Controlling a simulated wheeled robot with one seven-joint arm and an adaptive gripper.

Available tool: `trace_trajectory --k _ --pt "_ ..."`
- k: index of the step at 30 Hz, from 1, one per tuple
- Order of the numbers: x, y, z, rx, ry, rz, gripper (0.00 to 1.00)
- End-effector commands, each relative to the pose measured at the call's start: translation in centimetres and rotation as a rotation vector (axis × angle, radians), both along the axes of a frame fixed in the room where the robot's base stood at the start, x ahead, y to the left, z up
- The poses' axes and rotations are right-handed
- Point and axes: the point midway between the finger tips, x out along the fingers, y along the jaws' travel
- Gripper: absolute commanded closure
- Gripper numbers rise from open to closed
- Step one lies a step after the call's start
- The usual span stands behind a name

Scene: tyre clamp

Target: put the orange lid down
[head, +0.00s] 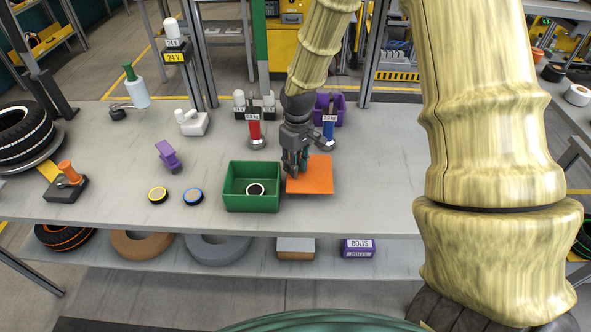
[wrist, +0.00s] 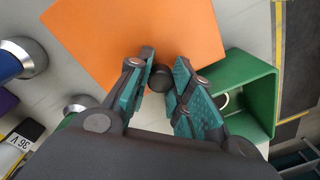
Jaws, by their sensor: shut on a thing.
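The orange lid (head: 315,178) is a flat square plate just right of the green bin (head: 252,202) on the bench. It also shows in the wrist view (wrist: 130,35), with a dark round knob (wrist: 160,77) on it. My gripper (head: 296,170) is above the lid, its teal fingers shut on the knob. The lid looks roughly level and close to the bench; I cannot tell whether it touches. The bin is open at the top and holds a black ring with a pale centre (head: 256,189).
Yellow (head: 158,195) and blue (head: 193,196) ringed discs lie left of the green bin. The bench right of the lid (head: 375,185) is clear.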

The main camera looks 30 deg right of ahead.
Motion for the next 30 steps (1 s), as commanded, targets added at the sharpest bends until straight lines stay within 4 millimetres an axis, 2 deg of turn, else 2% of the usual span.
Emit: trace_trajectory --k 10,23,24,30 --pt "-0.1 0.0 -2.7 0.000 0.001 0.000 1.00" --pt "-0.1 0.0 -3.4 0.000 0.000 0.000 1.00" --pt "-0.1 0.0 -3.3 0.000 0.000 0.000 0.71" --pt "-0.1 0.0 -3.3 0.000 0.000 0.000 0.69"
